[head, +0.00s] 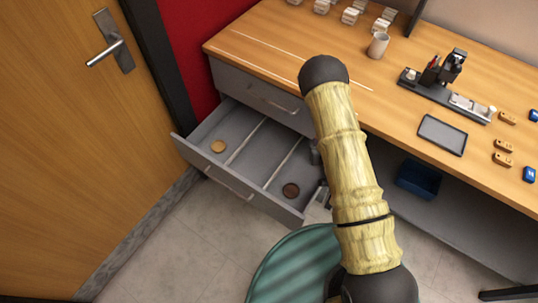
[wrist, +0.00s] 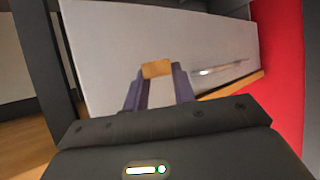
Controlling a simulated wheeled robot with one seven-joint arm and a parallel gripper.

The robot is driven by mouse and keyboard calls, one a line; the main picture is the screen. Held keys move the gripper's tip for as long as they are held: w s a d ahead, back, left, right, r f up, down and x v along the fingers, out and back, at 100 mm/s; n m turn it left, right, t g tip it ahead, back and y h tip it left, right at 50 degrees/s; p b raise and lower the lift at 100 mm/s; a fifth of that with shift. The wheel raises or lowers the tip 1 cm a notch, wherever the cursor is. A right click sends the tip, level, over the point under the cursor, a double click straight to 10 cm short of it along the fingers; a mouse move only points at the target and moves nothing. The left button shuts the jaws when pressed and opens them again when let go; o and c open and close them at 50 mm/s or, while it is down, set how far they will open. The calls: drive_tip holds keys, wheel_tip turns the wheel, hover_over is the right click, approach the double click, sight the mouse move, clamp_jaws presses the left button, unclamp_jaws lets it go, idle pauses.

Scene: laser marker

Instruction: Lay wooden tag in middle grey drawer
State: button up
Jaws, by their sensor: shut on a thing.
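My gripper (wrist: 157,76) is shut on a small tan wooden tag (wrist: 156,68), seen at the fingertips in the wrist view. In the head view my arm hides most of the gripper and the tag, near the right side of the open drawer. The open grey drawer (head: 240,183) is pulled out below a shut grey drawer (head: 262,96). Two dividers split the open drawer into three compartments. The middle compartment looks empty.
A door (head: 60,150) stands left of the drawer. A green round seat (head: 290,265) is in front.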

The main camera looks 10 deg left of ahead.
drive_tip(key=w+a+f+n+g+y+b, duration=0.3)
drive_tip(key=a+f+n+y+b, duration=0.2)
drive_tip(key=a+f+b, duration=0.75)
drive_tip(key=n+g+y+b, duration=0.3)
drive_tip(key=n+g+b, duration=0.15)
drive_tip(key=b, duration=0.65)
hover_over(256, 170)
drive_tip(key=shift+n, duration=0.45)
wheel_tip(256, 170, down, 5)
drive_tip(key=shift+f, duration=0.1)
wheel_tip(256, 170, down, 6)
drive_tip(key=shift+f+b, duration=0.1)
drive_tip(key=shift+b, duration=1)
drive_tip(key=shift+d+f+t+b, duration=0.1)
drive_tip(key=shift+f+t+b, duration=0.35)
drive_tip(key=shift+f, duration=1.4)
drive_tip(key=shift+f+b, duration=0.35)
drive_tip(key=shift+f, duration=0.25)
